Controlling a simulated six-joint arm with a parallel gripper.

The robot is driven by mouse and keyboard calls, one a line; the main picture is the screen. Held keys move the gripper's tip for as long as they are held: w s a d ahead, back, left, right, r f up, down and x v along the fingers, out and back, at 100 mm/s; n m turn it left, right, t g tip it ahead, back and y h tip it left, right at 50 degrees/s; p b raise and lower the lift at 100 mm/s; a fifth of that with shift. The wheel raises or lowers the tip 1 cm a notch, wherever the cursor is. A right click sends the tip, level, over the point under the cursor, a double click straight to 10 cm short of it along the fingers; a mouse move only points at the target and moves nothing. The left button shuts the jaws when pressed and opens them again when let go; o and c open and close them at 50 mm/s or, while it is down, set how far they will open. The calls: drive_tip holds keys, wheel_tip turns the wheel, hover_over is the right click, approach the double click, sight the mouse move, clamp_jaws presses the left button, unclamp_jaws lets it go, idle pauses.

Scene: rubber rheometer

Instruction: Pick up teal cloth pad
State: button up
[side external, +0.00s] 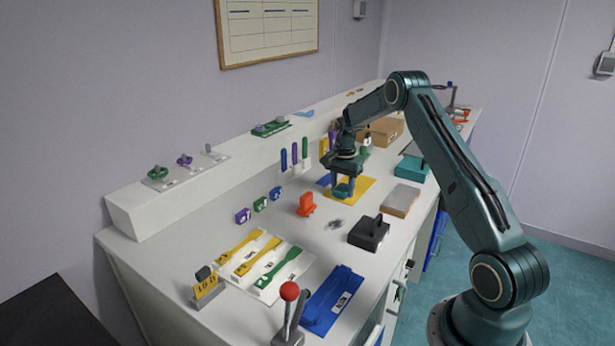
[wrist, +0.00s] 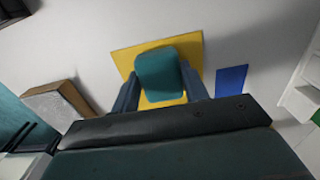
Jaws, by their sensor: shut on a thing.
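The teal cloth pad (wrist: 160,74) is between the two fingers of my gripper (wrist: 160,88) in the wrist view. My gripper is shut on it. In the side external view the pad (side external: 343,190) shows small at the lower end of my gripper (side external: 344,186), over the yellow mat (side external: 363,188). The yellow mat also shows around the pad in the wrist view (wrist: 124,59). I cannot tell whether the pad touches the mat or hangs just above it.
A blue mat (wrist: 231,79) lies beside the yellow one. A tan-sided block (side external: 401,200) and a black box with a handle (side external: 369,233) stand nearby. A red-orange object (side external: 306,204) stands to the left. Colored upright tools (side external: 295,155) line the raised ledge.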

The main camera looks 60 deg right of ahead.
sight(342, 188)
drive_tip(key=shift+r, duration=0.1)
wheel_tip(342, 188, up, 20)
idle(0.7)
idle(0.4)
drive_tip(key=shift+o, duration=0.7)
drive_tip(key=shift+c, duration=0.3)
drive_tip(key=shift+a, duration=0.1)
